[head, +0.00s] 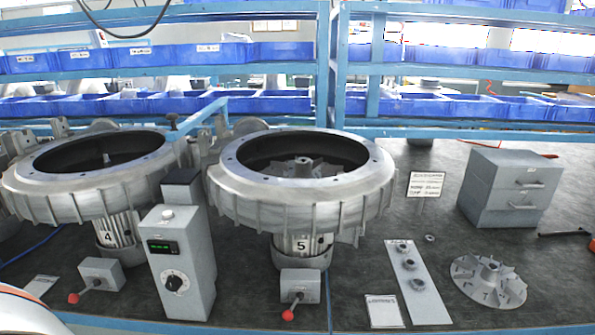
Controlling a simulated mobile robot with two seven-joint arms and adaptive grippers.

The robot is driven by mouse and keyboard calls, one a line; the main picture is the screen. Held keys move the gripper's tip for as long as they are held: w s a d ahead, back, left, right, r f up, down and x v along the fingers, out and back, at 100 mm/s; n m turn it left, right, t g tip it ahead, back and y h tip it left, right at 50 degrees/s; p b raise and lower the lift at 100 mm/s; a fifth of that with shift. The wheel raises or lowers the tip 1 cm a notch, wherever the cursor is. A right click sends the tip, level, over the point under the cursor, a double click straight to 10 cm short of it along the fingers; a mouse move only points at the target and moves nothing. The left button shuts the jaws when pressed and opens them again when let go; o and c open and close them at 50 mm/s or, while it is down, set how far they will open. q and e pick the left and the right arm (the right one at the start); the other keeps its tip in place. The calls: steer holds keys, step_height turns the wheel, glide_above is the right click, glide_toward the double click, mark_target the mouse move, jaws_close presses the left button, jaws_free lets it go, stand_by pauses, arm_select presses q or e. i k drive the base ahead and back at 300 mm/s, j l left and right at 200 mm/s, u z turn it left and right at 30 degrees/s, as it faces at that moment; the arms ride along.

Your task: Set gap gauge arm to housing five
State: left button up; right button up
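Housing five (225,175) is a round grey metal blower housing, open at the top, with a vaned hub inside; a "5" label (300,244) is on the motor below. Housing four (40,188) stands to its left, with a "4" label. Between them stands a grey control box (190,250) with a lit green display (159,247) and a black dial; the dial setting is too small to read. A blue bar (203,116) slants behind this box between the housings; I cannot tell whether it is the gauge arm. Neither gripper is in view.
Small lever boxes with red knobs stand before housing four (100,272) and housing five (300,285). A grey strip with several parts (430,305), a loose impeller (488,280) and a drawer cabinet (510,188) are at right. Blue-bin racks line the back.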

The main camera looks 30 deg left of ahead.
mark_target(173, 136)
steer(key=u, duration=1.45)
steer(key=j+z, duration=0.1)
